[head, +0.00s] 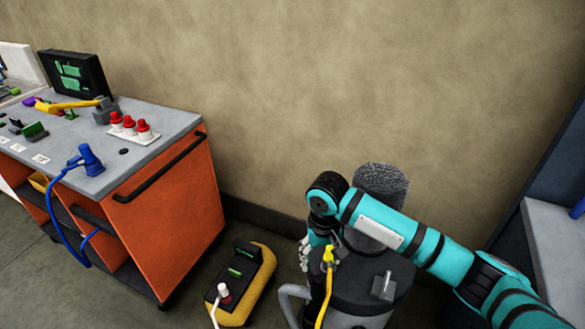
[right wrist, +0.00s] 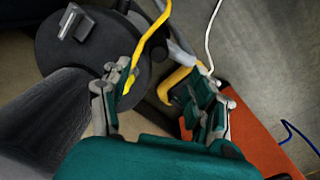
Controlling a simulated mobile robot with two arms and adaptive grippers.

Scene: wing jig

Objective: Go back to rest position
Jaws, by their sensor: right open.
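My right arm comes in from the right in the head view, its upper links reaching over a dark round-topped drum. My right gripper (head: 318,250) points down beside the drum, partly hidden by the arm. In the right wrist view the gripper (right wrist: 160,100) has its two fingers spread wide with nothing clamped between them. A yellow plug with a yellow cable (head: 328,258) shows close to the gripper, and the cable (right wrist: 150,40) passes near the left finger in the wrist view; whether they touch I cannot tell. My left gripper is not in view.
The dark drum (head: 350,293) has a grey latch (head: 383,286). A yellow and black box (head: 242,287) with a white cable lies on the floor. An orange cart (head: 170,225) with red-capped plugs (head: 130,125) and a blue plug (head: 88,160) stands left. A blue-grey bench is at right.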

